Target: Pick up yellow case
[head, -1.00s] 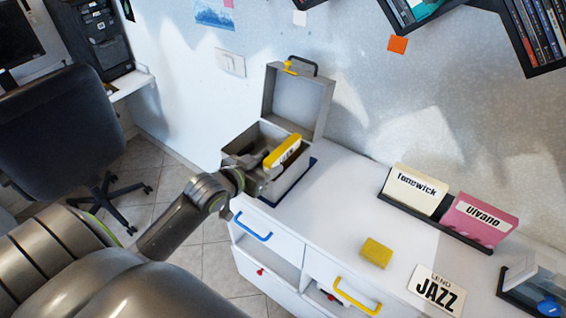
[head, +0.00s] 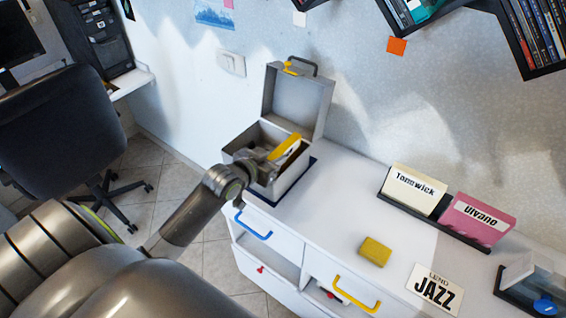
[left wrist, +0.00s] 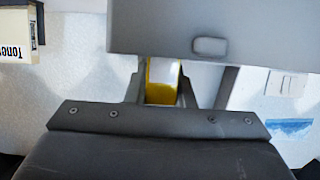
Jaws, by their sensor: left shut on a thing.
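The yellow case (head: 285,146) is at the open grey box (head: 300,178), partly hidden by my left gripper and arm. My left gripper (head: 264,160) is at the box opening, shut on the yellow case. In the left wrist view the yellow case (left wrist: 162,82) shows between the fingers of my left gripper (left wrist: 162,97). The box lid (head: 297,100) stands open behind it. My right gripper is not in view.
A yellow block (head: 375,251) and a JAZZ card (head: 436,290) lie on the white cabinet top (head: 330,215). A Tonewick case (head: 414,190) and a pink Ulvano case (head: 478,220) stand in a black holder. Disc shelves hang above right.

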